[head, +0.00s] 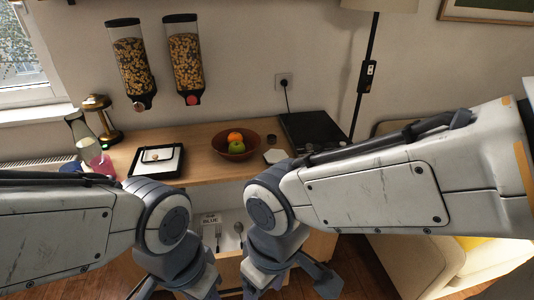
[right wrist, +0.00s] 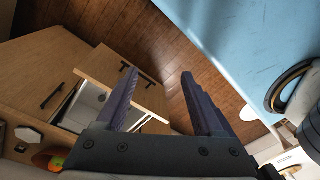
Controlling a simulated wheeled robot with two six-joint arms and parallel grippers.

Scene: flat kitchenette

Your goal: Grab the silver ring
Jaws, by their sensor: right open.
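I cannot make out a silver ring in either view. The open drawer (head: 229,222) below the counter holds a fork (head: 218,235), a spoon (head: 239,230) and a card reading "BLUE" (head: 210,219). My right gripper (right wrist: 160,73) is open and empty, with the drawer beyond it in the right wrist view. My left gripper (head: 178,286) is at the bottom of the head view, left of the drawer; its fingertips are cut off or hidden.
A brown fruit bowl (head: 225,154) with an orange and a green apple stands on the counter (head: 200,138). A black hob (head: 312,130) is at right, a lamp (head: 101,119) and bottle (head: 88,147) at left. Two dispensers (head: 184,60) hang above. A pale sofa (head: 445,265) stands at right.

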